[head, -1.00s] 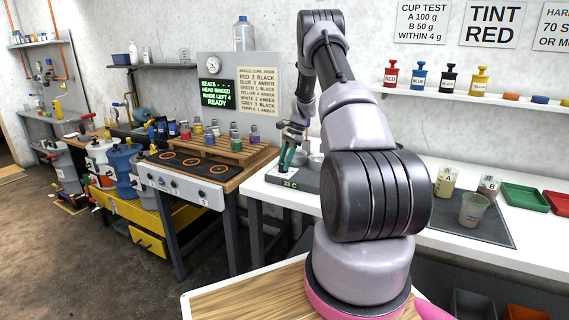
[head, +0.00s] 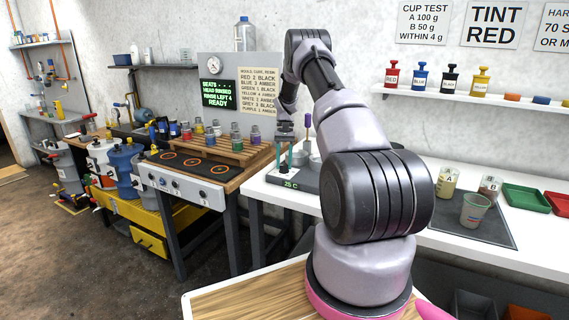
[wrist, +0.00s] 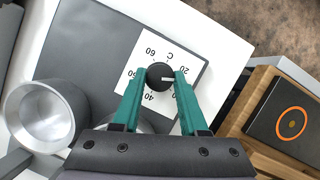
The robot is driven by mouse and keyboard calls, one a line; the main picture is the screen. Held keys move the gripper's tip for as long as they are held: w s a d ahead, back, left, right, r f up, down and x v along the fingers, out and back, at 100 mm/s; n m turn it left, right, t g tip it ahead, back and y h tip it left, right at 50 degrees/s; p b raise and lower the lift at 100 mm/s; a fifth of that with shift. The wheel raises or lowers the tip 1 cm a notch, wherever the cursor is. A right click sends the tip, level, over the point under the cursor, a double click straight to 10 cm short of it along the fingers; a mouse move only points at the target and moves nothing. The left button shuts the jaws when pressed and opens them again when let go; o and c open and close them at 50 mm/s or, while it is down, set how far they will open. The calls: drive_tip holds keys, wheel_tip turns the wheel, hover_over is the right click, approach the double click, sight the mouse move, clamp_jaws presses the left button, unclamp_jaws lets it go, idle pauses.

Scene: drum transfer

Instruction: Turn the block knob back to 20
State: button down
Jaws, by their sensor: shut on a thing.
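The block knob (wrist: 159,73) is a round black knob with a white pointer line, on a white dial card (wrist: 176,46) with printed numbers. In the wrist view its pointer faces right, close to the 20 mark; one finger hides part of the numbers there. My gripper (wrist: 160,82) has its teal fingers on either side of the knob, shut on it. In the head view my gripper (head: 286,165) reaches down to the grey block (head: 300,187), whose green display appears to read 25 C. The knob itself is hidden there.
A grey metal cup (wrist: 42,114) stands left of the dial in the wrist view. A hotplate (wrist: 290,122) on a wooden-edged bench lies to the right, across a gap. Cups A (head: 447,181) and B (head: 489,187) stand farther right on the white bench.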

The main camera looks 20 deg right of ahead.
drive_tip(key=shift+n+h, duration=0.8)
drive_tip(key=shift+n, duration=1.5)
drive_tip(key=shift+w, duration=0.1)
drive_tip(key=shift+c, duration=2.2)
unclamp_jaws()
drive_tip(key=shift+a, duration=0.1)
drive_tip(key=v, duration=1)
drive_tip(key=shift+w+r, duration=0.3)
drive_tip(key=shift+w, duration=0.05)
